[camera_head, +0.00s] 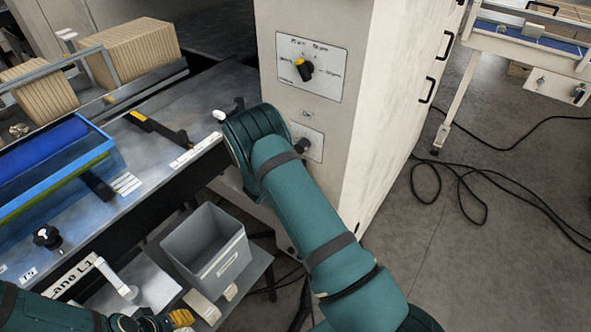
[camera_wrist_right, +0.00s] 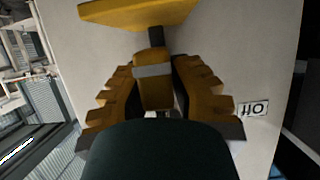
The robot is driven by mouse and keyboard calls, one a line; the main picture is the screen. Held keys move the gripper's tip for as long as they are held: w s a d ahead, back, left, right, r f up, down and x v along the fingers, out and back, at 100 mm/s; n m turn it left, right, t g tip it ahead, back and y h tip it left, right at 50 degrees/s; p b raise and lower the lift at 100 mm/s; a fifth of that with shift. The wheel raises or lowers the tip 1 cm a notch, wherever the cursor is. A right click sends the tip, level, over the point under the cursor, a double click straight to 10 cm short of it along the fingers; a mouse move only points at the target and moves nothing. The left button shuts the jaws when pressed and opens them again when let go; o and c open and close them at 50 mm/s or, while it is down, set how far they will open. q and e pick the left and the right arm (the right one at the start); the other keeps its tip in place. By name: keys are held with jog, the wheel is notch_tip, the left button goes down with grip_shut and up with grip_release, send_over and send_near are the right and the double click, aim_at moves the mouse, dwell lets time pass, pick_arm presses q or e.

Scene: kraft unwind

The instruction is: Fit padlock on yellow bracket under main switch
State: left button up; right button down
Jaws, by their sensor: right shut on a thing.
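A second dark knob (camera_head: 302,145) on a smaller plate is lower, partly behind my right arm. In the right wrist view, the yellow bracket (camera_wrist_right: 135,14) stands out from the pale panel. My right gripper (camera_wrist_right: 155,88) is shut on the padlock (camera_wrist_right: 153,70), a yellow-brown body with a grey band. Its dark shackle (camera_wrist_right: 156,37) points at the bracket's edge; I cannot tell if it is through it. My left gripper (camera_head: 180,318) is at the bottom left, its opening unclear.
The cabinet (camera_head: 385,90) fills the centre. A grey bin (camera_head: 207,248) stands on a low shelf left of my right arm. A bench (camera_head: 160,150) with a blue roller tray (camera_head: 45,165) is at left. Black cables (camera_head: 465,185) lie on the open floor at right.

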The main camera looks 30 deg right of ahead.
jog(key=shift+f+b, duration=0.7)
jog(key=shift+b, duration=0.1)
dwell(1.0)
jog(key=c, duration=0.9)
grip_release()
jog(key=v, duration=1.2)
jog(key=shift+r, duration=0.1)
jog(key=shift+s, duration=0.1)
